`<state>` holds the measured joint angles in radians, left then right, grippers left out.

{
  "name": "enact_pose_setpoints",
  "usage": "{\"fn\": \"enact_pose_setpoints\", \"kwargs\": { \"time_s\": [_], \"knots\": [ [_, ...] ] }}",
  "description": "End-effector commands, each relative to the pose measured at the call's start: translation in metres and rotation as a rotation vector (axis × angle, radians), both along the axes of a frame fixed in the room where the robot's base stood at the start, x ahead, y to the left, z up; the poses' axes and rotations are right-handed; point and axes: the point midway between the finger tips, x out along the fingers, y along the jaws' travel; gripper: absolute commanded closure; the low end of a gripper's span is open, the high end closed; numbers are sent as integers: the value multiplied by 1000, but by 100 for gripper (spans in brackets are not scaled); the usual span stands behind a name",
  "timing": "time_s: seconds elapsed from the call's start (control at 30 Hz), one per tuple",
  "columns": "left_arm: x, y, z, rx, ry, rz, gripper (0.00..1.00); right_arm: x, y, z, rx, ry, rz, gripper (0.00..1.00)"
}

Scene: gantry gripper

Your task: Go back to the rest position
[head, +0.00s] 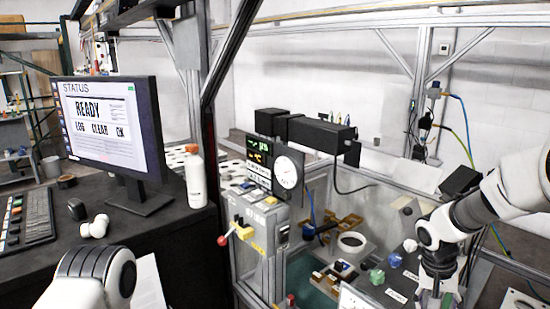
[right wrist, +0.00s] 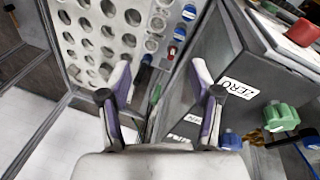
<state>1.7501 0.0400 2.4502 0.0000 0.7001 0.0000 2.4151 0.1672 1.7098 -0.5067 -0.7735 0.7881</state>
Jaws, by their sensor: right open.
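My right gripper (right wrist: 161,92) is open in the right wrist view, its two purple-grey fingers apart with nothing held between them. A dark panel edge with a ZERO label (right wrist: 240,88) is just right of the fingers, and a white perforated rack (right wrist: 125,35) lies beyond them. In the head view the right gripper (head: 438,297) hangs at the lower right, pointing down in front of the machine's knob panel, its tips cut off by the frame edge. Of my left arm only a white link shows at the lower left; its gripper is out of view.
A monitor (head: 108,128) reading READY, a keyboard (head: 25,220) and a white bottle (head: 195,178) stand on the dark desk at left. A control box (head: 258,215) with a red-knobbed lever is central. Green (head: 377,276) and blue (head: 395,260) knobs are left of the right gripper.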

Motion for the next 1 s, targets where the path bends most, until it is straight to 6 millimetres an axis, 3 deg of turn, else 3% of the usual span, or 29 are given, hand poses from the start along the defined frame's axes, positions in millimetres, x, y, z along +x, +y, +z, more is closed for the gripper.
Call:
{"fn": "enact_pose_setpoints", "kwargs": {
  "time_s": [0.03,0.17,0.3,0.37,0.5,0.57,0.63,0.7,0.87,1.0],
  "knots": [
    [0,0,-12,0,0,0,36,-15,5,-38,7,57,2,36],
    [0,0,-32,0,0,0,36,-69,25,-137,51,206,22,36],
    [0,0,-53,0,0,0,36,-146,53,-236,134,341,60,36],
    [0,0,-61,0,0,0,36,-184,65,-273,176,384,79,36],
    [0,0,-82,0,0,0,36,-279,93,-341,274,436,131,36],
    [0,0,-90,0,0,0,36,-320,103,-360,308,417,169,36],
    [0,0,-90,0,1,0,36,-337,108,-361,314,334,230,36],
    [0,0,-85,0,0,0,36,-329,107,-352,293,219,299,36],
    [0,0,-85,0,0,0,36,-293,100,-352,229,30,442,36],
    [0,0,-86,0,0,0,36,-289,100,-352,226,19,483,36]
  ]
}}
